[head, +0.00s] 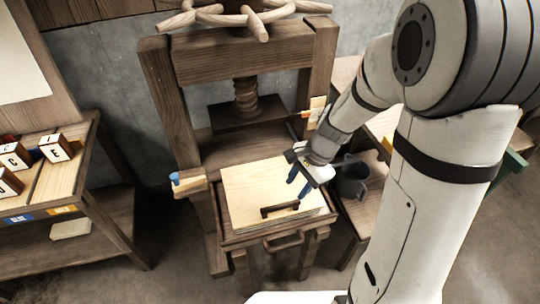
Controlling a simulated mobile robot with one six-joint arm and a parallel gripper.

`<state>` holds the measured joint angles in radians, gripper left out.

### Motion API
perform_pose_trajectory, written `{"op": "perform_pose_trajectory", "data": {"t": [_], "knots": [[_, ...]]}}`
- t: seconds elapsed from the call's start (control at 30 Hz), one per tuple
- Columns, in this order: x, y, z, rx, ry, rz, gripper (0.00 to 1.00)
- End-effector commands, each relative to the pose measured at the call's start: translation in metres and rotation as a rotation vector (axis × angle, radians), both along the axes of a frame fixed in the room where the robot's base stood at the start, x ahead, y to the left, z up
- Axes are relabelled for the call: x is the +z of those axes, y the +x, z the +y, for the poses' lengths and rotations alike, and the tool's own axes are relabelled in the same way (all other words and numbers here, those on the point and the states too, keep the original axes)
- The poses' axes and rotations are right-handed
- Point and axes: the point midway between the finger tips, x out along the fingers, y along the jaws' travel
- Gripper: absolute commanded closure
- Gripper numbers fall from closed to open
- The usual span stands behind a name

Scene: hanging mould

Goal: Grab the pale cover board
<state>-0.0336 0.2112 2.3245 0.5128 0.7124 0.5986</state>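The pale cover board (262,183) lies flat on the pull-out bed of a wooden screw press, in the middle of the head view. A dark bar handle (280,209) is on its near part. My gripper (298,188) is above the right part of the board, a little above and beyond the handle. Its two blue-tipped fingers point down and stand apart, with nothing seen between them. I cannot tell the exact height of the fingertips over the board. My gripper hides a bit of the board's right side.
The press frame (170,110) rises behind the board, with its screw and platen (246,112) above. A dark mug-like pot (351,180) stands right of the bed. A shelf table (92,200) with lettered blocks (56,148) is at left. Bare floor lies between.

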Motion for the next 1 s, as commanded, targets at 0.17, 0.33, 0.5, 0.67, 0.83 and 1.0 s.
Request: {"op": "perform_pose_trajectory", "data": {"t": [0.17, 0.33, 0.5, 0.67, 0.83, 1.0], "knots": [[-0.039, 0.012, 0.012, -0.197, 0.023, 0.122, 0.62], [-0.056, 0.015, 0.017, -0.279, 0.027, 0.166, 0.62], [-0.074, 0.014, 0.023, -0.287, 0.027, 0.171, 0.62], [-0.089, 0.013, 0.028, -0.287, 0.026, 0.171, 0.62], [-0.113, 0.013, 0.034, -0.287, 0.027, 0.172, 0.62], [-0.128, 0.012, 0.041, -0.286, 0.027, 0.169, 0.62]]}}
